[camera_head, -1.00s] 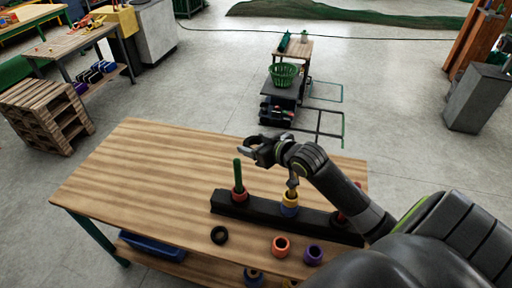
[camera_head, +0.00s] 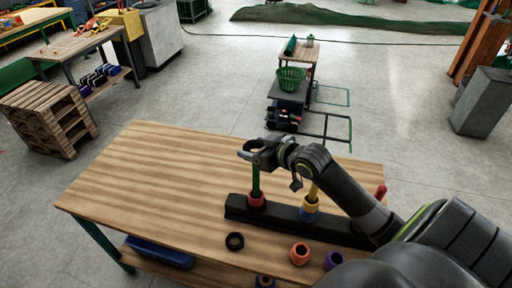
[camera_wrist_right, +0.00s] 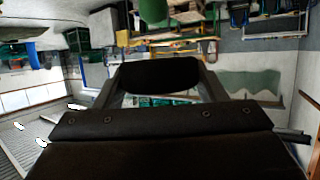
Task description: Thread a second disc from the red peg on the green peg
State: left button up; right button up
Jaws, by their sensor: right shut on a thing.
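The green peg (camera_head: 256,180) stands upright at the left end of a black base (camera_head: 285,220), with a red disc (camera_head: 256,201) around its foot. My right gripper (camera_head: 254,148) is above it, shut on a dark disc, which shows between the fingers in the right wrist view (camera_wrist_right: 158,82). The held disc is at or just above the peg's tip; I cannot tell whether the tip is inside it. The red peg (camera_head: 381,192) at the base's right end is mostly hidden by my right arm. My left gripper is out of view.
A yellow peg (camera_head: 313,192) with a blue disc (camera_head: 309,215) stands mid-base. A black ring (camera_head: 235,241), an orange-red ring (camera_head: 299,253) and a purple ring (camera_head: 333,260) lie in front. The left part of the wooden table (camera_head: 150,185) is clear.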

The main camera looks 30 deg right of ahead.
notch_tip(320, 180, down, 2)
jog(key=shift+f+b, duration=0.1)
jog(key=shift+b, duration=0.75)
jog(key=shift+f+b, duration=0.95)
jog(key=shift+f, duration=0.4)
jog(key=o, duration=1.1)
jog(key=shift+s, duration=0.15)
jog(key=p+v, duration=0.5)
jog(key=v, duration=1.2)
jog(key=shift+s+r, duration=0.1)
jog(key=shift+r, duration=0.05)
